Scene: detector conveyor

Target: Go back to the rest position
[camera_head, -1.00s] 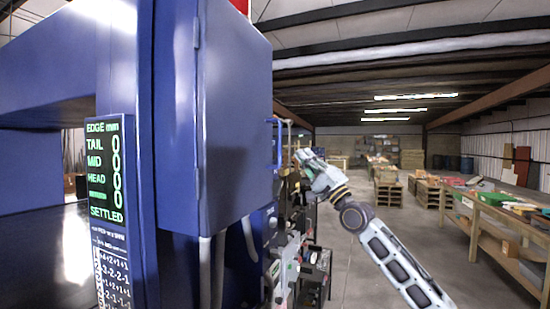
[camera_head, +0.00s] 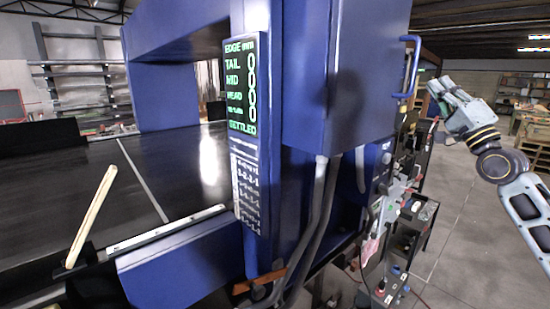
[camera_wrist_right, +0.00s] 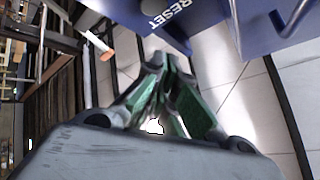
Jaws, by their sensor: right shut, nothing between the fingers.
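My right arm comes in from the right edge of the head view. A blue panel marked RESET (camera_wrist_right: 175,18) shows beyond the fingertips. My left arm and gripper are in neither view.
A display (camera_head: 240,85) on the machine's post reads SETTLED. A dark conveyor bed (camera_head: 180,160) runs under the machine, with a pale stick (camera_head: 92,215) standing tilted at its near side. A blue handle (camera_head: 411,65) juts toward my right gripper. Open floor (camera_head: 455,220) lies right.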

